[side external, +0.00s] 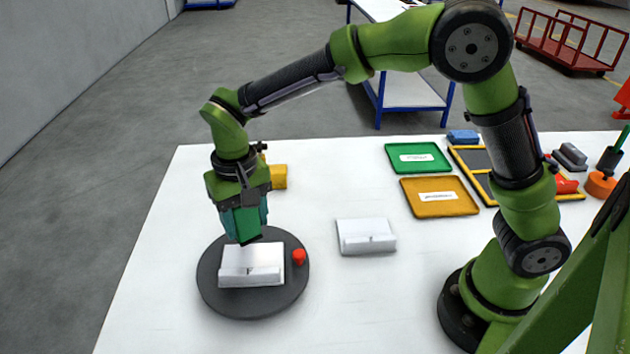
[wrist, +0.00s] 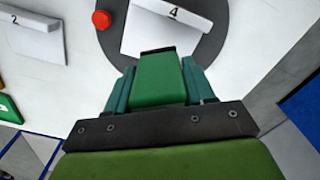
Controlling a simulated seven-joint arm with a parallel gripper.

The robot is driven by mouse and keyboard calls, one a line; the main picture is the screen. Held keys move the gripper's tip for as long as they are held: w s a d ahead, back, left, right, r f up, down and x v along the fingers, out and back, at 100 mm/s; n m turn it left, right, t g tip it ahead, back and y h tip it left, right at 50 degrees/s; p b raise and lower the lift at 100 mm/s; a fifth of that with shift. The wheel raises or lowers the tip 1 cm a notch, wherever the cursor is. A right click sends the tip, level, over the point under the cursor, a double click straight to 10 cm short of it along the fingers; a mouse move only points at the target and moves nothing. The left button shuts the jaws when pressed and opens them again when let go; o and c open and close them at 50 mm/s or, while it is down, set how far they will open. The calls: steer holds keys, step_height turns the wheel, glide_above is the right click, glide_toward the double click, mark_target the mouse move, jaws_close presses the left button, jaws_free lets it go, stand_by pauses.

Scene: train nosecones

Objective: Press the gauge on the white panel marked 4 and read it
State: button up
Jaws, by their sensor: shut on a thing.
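The white panel marked 4 (wrist: 150,32) lies on a dark round turntable (side external: 218,297). In the side view this panel (side external: 238,278) is at the left front of the table. My gripper (wrist: 160,85) is shut on the green gauge (wrist: 160,75), a block with a dark tip, held between teal fingers. In the side view the gauge (side external: 243,224) points down at the panel's far edge. In the wrist view its dark tip overlaps the panel's near edge. I cannot tell whether it touches. No reading on the gauge is visible.
A red knob (side external: 299,257) sits on the turntable beside the panel. The white panel marked 2 (wrist: 30,40) stands apart, also in the side view (side external: 366,237). A yellow block (side external: 279,177) is behind my gripper. Green (side external: 418,148) and orange (side external: 462,206) trays lie farther right.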

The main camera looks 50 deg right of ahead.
mark_target(249, 238)
steer(key=shift+f, duration=2.5)
steer(key=shift+f, duration=0.6)
steer(key=shift+r, duration=0.1)
steer(key=shift+r, duration=3.5)
